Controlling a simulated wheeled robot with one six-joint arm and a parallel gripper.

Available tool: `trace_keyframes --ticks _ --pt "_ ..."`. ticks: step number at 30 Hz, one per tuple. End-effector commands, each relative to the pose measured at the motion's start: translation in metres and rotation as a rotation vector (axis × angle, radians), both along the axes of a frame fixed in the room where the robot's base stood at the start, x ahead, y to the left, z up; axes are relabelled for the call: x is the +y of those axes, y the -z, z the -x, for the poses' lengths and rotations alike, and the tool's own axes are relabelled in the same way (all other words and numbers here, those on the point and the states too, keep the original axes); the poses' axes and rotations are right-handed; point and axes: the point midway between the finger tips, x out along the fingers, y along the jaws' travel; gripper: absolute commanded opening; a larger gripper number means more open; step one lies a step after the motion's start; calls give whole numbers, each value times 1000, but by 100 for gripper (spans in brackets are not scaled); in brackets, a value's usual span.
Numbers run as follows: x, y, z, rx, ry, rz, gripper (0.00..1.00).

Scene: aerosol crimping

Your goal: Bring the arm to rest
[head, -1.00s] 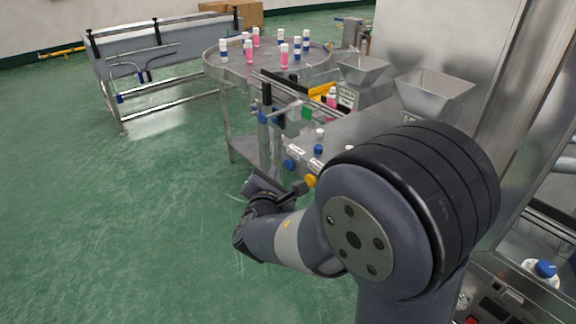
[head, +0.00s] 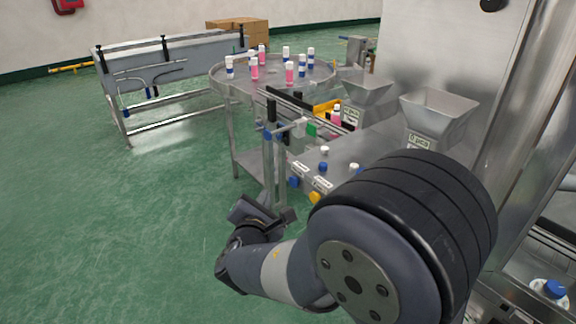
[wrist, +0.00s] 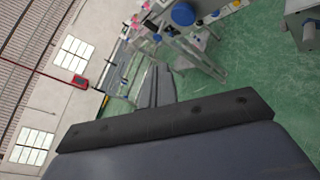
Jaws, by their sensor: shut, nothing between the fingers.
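My arm shows in the head view, folded in the lower right foreground, with its forearm (head: 285,270) reaching left and its end low over the green floor. My gripper (wrist: 161,72) shows in the wrist view as narrow grey fingers lying close together beyond a dark bolted bar. It is shut and empty. In the head view the fingers are small and partly hidden by the wrist. The arm end is left of and in front of the crimping machine (head: 330,170), apart from it as far as I can tell.
A round steel table (head: 225,82) holds several pink and blue cans. Two steel hoppers (head: 437,115) stand right of it. A steel conveyor bench (head: 165,65) stands at the back left. The green floor (head: 80,220) on the left is clear.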

Motion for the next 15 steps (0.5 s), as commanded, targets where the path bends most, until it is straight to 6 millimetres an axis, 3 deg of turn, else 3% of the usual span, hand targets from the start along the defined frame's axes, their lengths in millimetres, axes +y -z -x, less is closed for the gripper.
trace_keyframes --ticks 7,15 --pt "-20 0 -13 0 5 1 0" --pt "-13 -5 -9 3 1 4 0"
